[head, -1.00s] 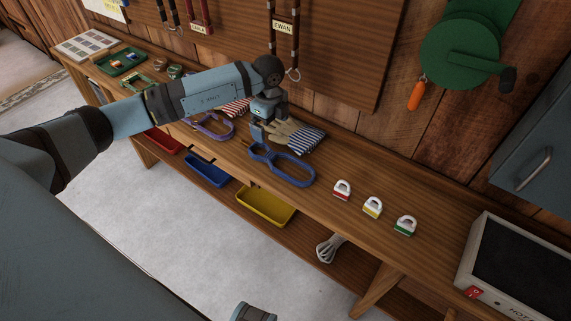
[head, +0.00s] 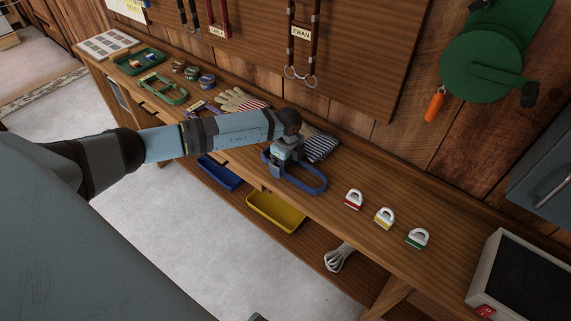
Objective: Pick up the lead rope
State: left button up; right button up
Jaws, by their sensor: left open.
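A pale, bundled rope, which looks like the lead rope (head: 338,258), lies on the lower shelf of the bench in the head view. My left gripper is well up and to the left of the pale rope.
On the bench top (head: 430,270) stand three white padlock-shaped items with red (head: 353,200), yellow (head: 384,217) and green (head: 417,238) bases. A striped glove (head: 320,146) lies behind my gripper. Yellow (head: 277,212) and blue (head: 219,173) trays are below. A framed black board (head: 525,275) stands right.

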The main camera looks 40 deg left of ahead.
pick_arm(q)
jog(key=c, duration=1)
